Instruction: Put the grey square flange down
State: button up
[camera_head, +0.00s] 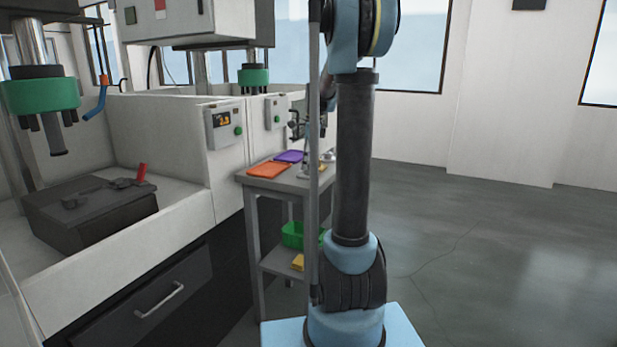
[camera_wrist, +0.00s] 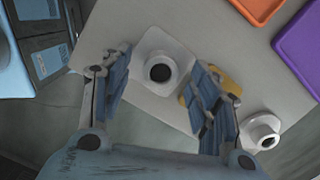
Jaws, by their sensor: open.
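The grey square flange (camera_wrist: 150,45), a pale plate with rounded corners and a raised round hub with a dark bore, lies on the grey table top (camera_wrist: 110,25) in the wrist view. My gripper (camera_wrist: 162,62) is open, with one finger on each side of the flange. A clear gap shows between the left finger and the hub; the right finger is closer to the plate's edge, and I cannot tell if it touches. In the head view my arm hides most of the gripper and the flange.
A round pale flange (camera_wrist: 262,133) stands right of my gripper. A yellow piece (camera_wrist: 230,80) is partly behind the right finger. An orange tray (camera_head: 268,170) and a purple tray (camera_head: 290,156) lie on the table. A green bin (camera_head: 292,235) is on its lower shelf. The tank bench stands left.

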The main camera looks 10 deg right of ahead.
jog(key=shift+a+f, duration=0.15)
jog(key=shift+f, duration=1)
grip_shut()
jog(key=shift+r, duration=0.1)
